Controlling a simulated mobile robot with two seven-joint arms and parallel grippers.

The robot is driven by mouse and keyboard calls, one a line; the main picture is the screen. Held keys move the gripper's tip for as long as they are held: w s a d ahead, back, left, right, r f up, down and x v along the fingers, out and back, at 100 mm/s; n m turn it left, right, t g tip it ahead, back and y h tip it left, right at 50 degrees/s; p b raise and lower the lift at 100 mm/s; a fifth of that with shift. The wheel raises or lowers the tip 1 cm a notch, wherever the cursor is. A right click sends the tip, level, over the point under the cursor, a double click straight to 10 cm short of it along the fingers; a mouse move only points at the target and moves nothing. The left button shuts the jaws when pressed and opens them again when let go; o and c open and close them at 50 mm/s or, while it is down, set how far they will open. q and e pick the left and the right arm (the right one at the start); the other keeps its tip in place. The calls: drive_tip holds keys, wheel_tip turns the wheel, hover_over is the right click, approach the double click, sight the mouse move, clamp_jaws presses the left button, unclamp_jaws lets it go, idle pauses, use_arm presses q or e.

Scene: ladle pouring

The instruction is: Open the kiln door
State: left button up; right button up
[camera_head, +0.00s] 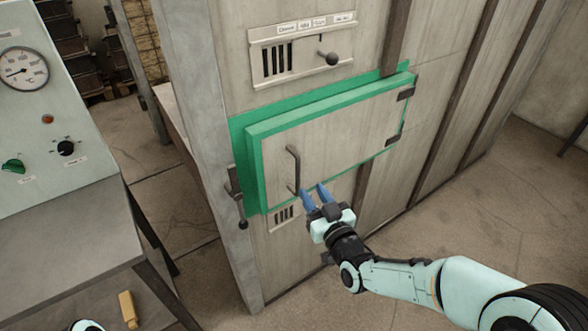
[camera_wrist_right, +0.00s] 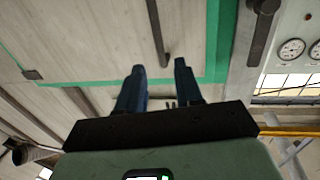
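The kiln door (camera_head: 335,135) is a pale panel with a green edge, set in a green frame on the kiln front. It looks shut, with dark hinges on its right side. Its dark bar handle (camera_head: 291,168) stands near the left edge. My right gripper (camera_head: 313,190) is open and empty, just right of the handle's lower end. In the right wrist view, its two fingers (camera_wrist_right: 160,75) are apart, and the handle (camera_wrist_right: 158,32) shows beyond them, in line with the gap. I cannot see contact.
A dark lever with a ball end (camera_head: 241,205) hangs down left of the door. A vent panel with a knob (camera_head: 305,52) is above the door. A control cabinet (camera_head: 52,110) and a grey table (camera_head: 65,240) stand at left. Floor right of the kiln is clear.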

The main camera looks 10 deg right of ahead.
sight(299, 171)
drive_tip(key=w, duration=0.3)
drive_tip(key=w+a, duration=0.1)
drive_tip(key=w, duration=0.6)
drive_tip(key=shift+a+p, duration=0.25)
drive_tip(key=shift+p, duration=0.05)
clamp_jaws()
